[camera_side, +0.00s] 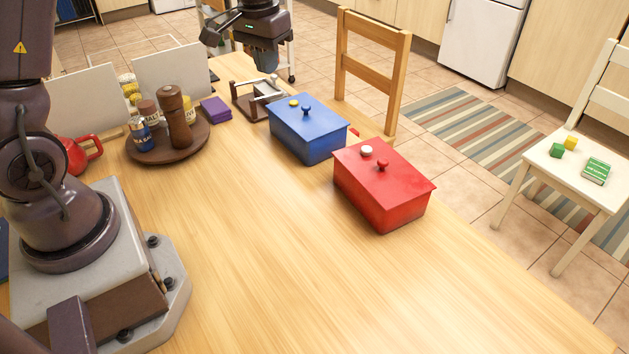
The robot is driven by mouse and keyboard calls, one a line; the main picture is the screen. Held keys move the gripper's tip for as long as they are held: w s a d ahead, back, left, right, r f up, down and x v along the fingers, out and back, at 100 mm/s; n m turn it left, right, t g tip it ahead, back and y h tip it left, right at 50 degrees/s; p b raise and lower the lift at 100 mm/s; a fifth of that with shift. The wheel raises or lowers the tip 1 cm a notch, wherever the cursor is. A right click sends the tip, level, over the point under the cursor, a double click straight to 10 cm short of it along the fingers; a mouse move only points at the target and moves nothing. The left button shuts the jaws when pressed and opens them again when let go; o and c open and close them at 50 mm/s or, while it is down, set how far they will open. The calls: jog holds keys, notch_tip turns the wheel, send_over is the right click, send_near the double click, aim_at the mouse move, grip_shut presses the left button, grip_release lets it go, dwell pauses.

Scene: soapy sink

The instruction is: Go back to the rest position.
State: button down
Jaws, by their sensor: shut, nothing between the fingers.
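My gripper (266,62) is at the top of the view, pointing down, shut and empty. It hangs above the far end of the wooden table (240,240), over or just behind a small dark wooden stand with a pale top piece (262,93). The picture does not clearly show the gap between them. A blue lidded box (308,138) stands to the right of and nearer than my gripper. A red lidded box (383,195) stands nearer still, at the table's right edge. Both boxes have their lids on.
A round brown tray (143,155) holds a pepper mill (176,120) and several jars. A purple block (215,110) and a red mug (82,152) are near it. A wooden chair (372,60) stands behind the boxes. The table's front middle is clear.

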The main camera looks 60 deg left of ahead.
jog(key=s+d+r+m+t, duration=0.2)
jog(key=s+d+r, duration=0.3)
jog(key=s, duration=0.4)
jog(key=s+d+r+m+t, duration=0.2)
jog(key=s+d+r, duration=0.3)
jog(key=s+d, duration=0.3)
jog(key=shift+s+d+r+t, duration=0.15)
jog(key=shift+s+r+t, duration=0.15)
jog(key=shift+s, duration=0.65)
